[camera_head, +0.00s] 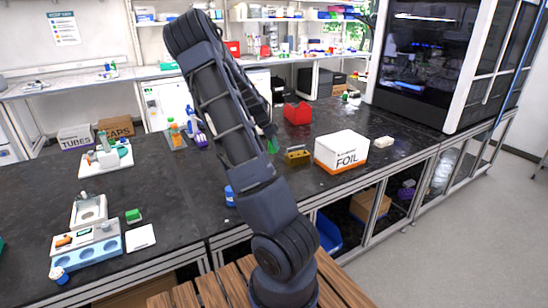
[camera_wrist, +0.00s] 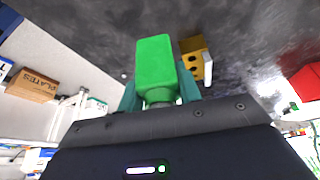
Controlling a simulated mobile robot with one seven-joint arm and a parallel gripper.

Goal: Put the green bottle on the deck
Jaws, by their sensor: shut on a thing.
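The green bottle (camera_wrist: 155,62) fills the middle of the wrist view, with its narrower end toward my gripper. My gripper (camera_wrist: 160,98) is shut on it, with a teal finger on each side. In the head view only a small bit of green (camera_head: 273,144) shows past my arm, which hides most of the gripper and bottle. They are over the black bench; I cannot tell the bottle's height above it. A large machine (camera_head: 427,55) with a dark window stands at the back right. I cannot make out clearly which surface is the deck.
A yellow holed rack (camera_head: 298,153), a white FOIL box (camera_head: 342,150) and a red bin (camera_head: 298,113) stand right of my arm. Bottles in a tray (camera_head: 175,138) stand left of it. Small instruments (camera_head: 95,245) occupy the left bench. The bench before the machine is partly clear.

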